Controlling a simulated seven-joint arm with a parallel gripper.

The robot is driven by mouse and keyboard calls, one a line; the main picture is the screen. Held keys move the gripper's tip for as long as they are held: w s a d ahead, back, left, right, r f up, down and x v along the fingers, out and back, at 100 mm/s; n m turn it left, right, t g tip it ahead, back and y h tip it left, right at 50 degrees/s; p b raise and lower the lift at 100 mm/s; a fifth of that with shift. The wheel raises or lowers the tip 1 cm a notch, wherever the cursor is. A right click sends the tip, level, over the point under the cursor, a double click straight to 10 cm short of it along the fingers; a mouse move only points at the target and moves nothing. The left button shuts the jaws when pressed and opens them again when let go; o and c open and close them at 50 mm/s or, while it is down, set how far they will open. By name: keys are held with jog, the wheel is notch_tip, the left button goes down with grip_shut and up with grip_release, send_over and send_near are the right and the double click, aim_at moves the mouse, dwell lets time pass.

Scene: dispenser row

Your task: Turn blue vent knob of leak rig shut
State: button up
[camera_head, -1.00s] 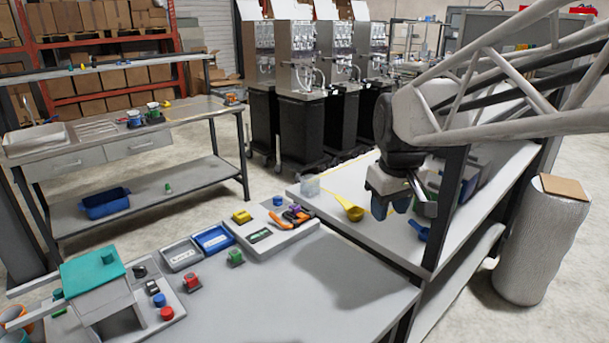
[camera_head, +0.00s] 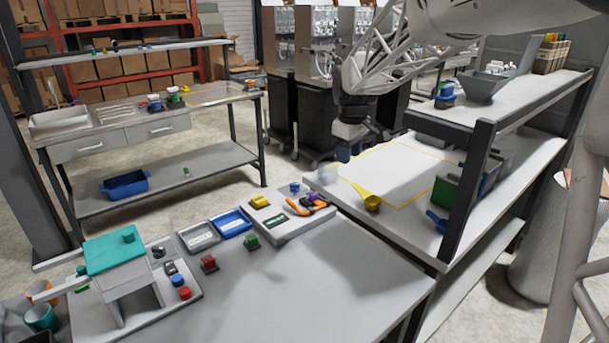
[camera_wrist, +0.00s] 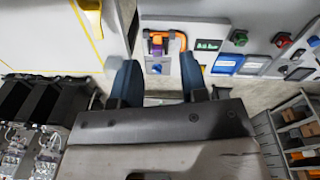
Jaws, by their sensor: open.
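The teal-topped rig (camera_head: 115,250) stands on a grey base at the front left of the near bench. A blue knob (camera_head: 178,280) sits on its base plate, just behind a red knob (camera_head: 185,293). The blue knob's turn angle is too small to read. My gripper (camera_head: 345,152) is high beyond the far right end of this bench, well apart from the rig. In the wrist view my gripper (camera_wrist: 160,78) is open, with two blue fingers and nothing between them. A blue knob, seemingly the same one, shows at that view's right edge (camera_wrist: 314,41).
A yellow scoop (camera_head: 370,200) lies on the right bench. The near bench's front right is clear.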

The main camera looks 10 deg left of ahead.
jog(key=w+a+f+n, duration=0.2)
jog(key=w+a+f, duration=0.15)
jog(key=w, duration=0.25)
jog(key=w+a+f+n, duration=0.2)
jog(key=w+a+f, duration=0.1)
jog(key=w+a, duration=0.25)
jog(key=n+g, duration=0.1)
jog(key=n, duration=0.2)
send_over(295, 184)
jog(key=f, duration=0.8)
jog(key=shift+w+a+f, duration=0.1)
jog(key=shift+w+f, duration=0.05)
jog(key=shift+w, duration=0.05)
jog(key=shift+f, duration=3.9)
grip_shut()
